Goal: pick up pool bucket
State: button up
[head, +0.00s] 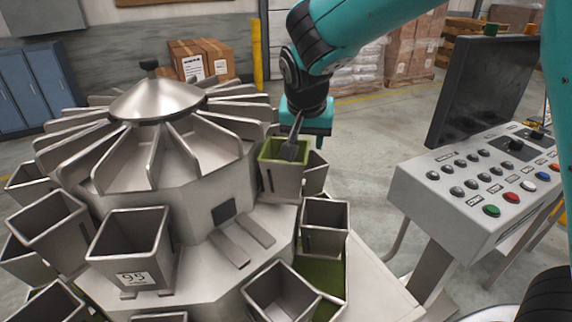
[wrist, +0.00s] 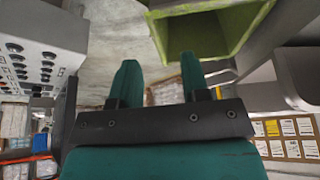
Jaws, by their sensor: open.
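A metal bucket with a yellow-green lining (head: 283,178) hangs at the right side of the weigher, beside its centre column. It also shows at the top of the wrist view (wrist: 168,45), mouth toward the camera. My gripper (head: 306,138) is at this bucket's back right, close to its rim. In the wrist view my gripper (wrist: 159,72) has its two teal fingers apart with nothing held between them. The right finger is just below the bucket's rim; I cannot tell whether it touches. A grey, flat-ended piece crosses the bucket's mouth in the head view.
Other grey buckets, one labelled 95 (head: 128,245), ring the weigher (head: 205,195). A metal cone (head: 158,97) with radial chutes tops it. A control panel with buttons (head: 485,185) and a dark screen (head: 480,88) stands right. Open floor (head: 375,140) lies between.

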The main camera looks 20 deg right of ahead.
aim_at(306, 152)
jog(key=p+x, duration=0.2)
jog(key=x, duration=0.3)
jog(key=shift+w+r, duration=0.1)
jog(key=shift+w, duration=0.05)
jog(key=shift+w+f, duration=0.1)
jog(key=shift+f, duration=0.2)
jog(key=shift+f, duration=0.25)
jog(key=shift+c, duration=0.4)
grip_shut()
